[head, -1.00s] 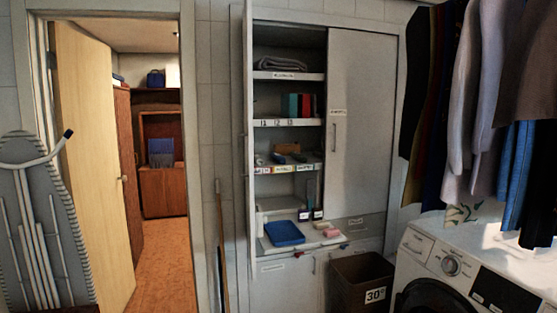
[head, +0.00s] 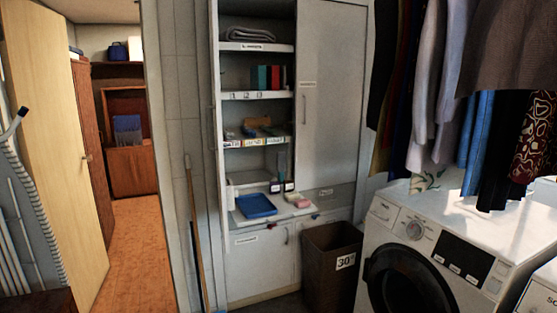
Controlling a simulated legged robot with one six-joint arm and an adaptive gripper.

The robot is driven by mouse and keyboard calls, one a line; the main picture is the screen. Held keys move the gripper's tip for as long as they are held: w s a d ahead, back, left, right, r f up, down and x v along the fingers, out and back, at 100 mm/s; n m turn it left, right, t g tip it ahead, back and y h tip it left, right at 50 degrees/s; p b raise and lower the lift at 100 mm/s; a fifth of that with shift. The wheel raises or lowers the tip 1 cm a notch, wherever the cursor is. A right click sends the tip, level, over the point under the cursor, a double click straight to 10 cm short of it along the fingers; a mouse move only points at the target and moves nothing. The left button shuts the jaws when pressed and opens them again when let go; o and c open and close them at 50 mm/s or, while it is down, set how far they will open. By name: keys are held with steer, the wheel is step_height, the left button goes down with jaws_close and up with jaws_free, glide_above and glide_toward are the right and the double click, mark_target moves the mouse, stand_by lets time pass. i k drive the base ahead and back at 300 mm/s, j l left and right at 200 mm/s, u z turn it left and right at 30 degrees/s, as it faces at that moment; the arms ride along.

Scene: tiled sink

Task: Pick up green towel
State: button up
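A dark green upright item (head: 263,77) stands on the second shelf of the open cabinet, left of a red one. It is too small to tell whether it is a towel. A white cloth with a green pattern (head: 428,181) hangs at the right, just above the washing machine. A grey folded cloth (head: 250,34) lies on the top shelf. My gripper is not in view.
The cabinet (head: 325,150) has its left side open; a blue tray (head: 256,206) sits on its lower ledge. A brown bin (head: 325,283) and a washing machine (head: 385,235) stand right. Clothes (head: 470,110) hang above. A broom handle (head: 194,225) leans left of the cabinet. The doorway floor (head: 145,255) is clear.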

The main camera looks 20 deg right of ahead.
mark_target(270, 131)
steer(key=i+l+z, duration=0.15)
steer(key=i, duration=0.25)
steer(key=i+l+z, duration=0.1)
steer(key=i+l, duration=0.25)
steer(key=i+l+z, duration=0.15)
steer(key=i, duration=0.3)
steer(key=i+l+z, duration=0.1)
steer(key=i, duration=0.3)
steer(key=l, duration=0.1)
